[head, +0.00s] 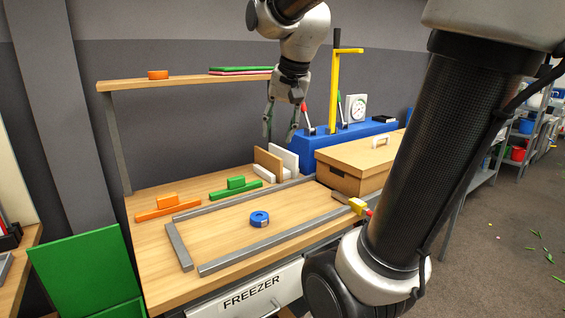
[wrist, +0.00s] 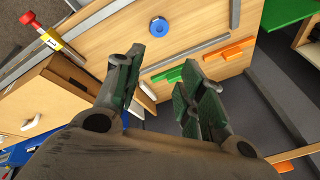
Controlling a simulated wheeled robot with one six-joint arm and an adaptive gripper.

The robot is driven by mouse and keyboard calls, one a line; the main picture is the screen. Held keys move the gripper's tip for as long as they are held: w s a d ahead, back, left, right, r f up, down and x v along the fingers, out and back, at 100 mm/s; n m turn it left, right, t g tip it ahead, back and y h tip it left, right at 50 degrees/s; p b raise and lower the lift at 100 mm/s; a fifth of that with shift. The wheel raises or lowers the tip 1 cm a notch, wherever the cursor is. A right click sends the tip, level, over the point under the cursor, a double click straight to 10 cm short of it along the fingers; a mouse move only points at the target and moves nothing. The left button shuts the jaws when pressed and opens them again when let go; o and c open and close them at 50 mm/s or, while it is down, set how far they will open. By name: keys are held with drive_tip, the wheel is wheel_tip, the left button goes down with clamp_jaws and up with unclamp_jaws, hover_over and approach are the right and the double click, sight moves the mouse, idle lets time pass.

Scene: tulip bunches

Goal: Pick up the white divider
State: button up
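The white divider (head: 286,158) is an upright white panel at the back of the wooden worktop, just behind an upright brown divider (head: 268,162). My gripper (head: 280,130) points down above the dividers, apart from them. Its two fingers are spread and nothing is between them, as the wrist view (wrist: 163,60) also shows. In the wrist view a pale piece (wrist: 148,89) shows beside the left finger; I cannot tell whether it is the divider. The finger hides part of that area.
A lidded cardboard box (head: 352,166) and a blue base (head: 313,146) with a yellow post (head: 334,95) stand close on the right. Green bars (head: 235,189), orange bars (head: 167,208) and a blue ring (head: 259,219) lie on the worktop. A shelf (head: 190,80) is at left.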

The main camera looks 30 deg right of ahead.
drive_tip(key=w+d+r+m, duration=0.2)
drive_tip(key=w+d+m, duration=0.25)
drive_tip(key=w, duration=0.55)
drive_tip(key=m, duration=2.3)
hover_over(281, 156)
drive_tip(key=s+d, duration=0.1)
drive_tip(key=s, duration=0.1)
wheel_tip(281, 156, down, 22)
drive_tip(key=shift+w+d+r, duration=0.15)
drive_tip(key=shift+r, duration=0.1)
drive_tip(key=x, duration=0.8)
drive_tip(key=shift+w+a, duration=0.1)
drive_tip(key=shift+a, duration=0.15)
clamp_jaws()
